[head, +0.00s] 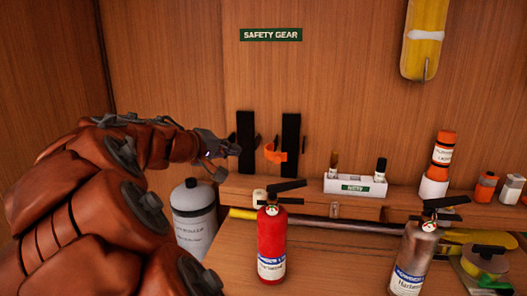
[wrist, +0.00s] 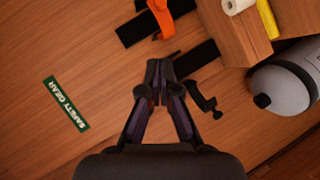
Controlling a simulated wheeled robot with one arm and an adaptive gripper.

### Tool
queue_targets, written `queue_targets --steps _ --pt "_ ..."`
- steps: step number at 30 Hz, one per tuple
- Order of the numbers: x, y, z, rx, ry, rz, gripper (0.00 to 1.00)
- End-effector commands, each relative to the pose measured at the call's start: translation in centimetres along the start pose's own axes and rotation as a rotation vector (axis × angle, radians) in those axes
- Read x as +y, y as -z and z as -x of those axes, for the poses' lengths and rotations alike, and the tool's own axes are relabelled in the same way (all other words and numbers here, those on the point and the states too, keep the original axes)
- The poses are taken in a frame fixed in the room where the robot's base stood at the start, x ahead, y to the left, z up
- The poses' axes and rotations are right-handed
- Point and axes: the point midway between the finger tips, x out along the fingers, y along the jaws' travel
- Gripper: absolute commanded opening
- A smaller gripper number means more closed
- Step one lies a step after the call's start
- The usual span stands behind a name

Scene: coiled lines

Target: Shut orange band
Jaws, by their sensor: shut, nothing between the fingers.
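The orange band (head: 275,154) is on the back wall, at the left side of the right black strap (head: 291,143). It looks curved, with one end sticking out from the wall. In the wrist view the orange band (wrist: 163,14) is at the top, partly cut off by the frame edge, across a black strap (wrist: 132,33). My gripper (head: 234,150) is shut and empty, just left of the left black strap (head: 245,138), apart from the orange band. In the wrist view my gripper's (wrist: 159,66) closed fingertips point toward the straps.
A red extinguisher (head: 271,245) and a silver extinguisher (head: 409,258) stand in front. A grey bottle (head: 194,217) stands below my arm. A white holder (head: 355,187) sits on the shelf right of the straps.

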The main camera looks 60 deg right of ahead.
Motion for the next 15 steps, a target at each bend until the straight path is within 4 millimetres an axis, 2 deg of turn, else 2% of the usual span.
queue_targets --steps 3,7,15 --pt "0.1 0.1 -0.1 0.018 0.022 -0.011 0.00" --pt "0.1 0.2 -1.4 0.016 0.021 -0.009 0.00" --pt "0.3 0.2 -5.9 0.012 0.018 -0.010 0.00"
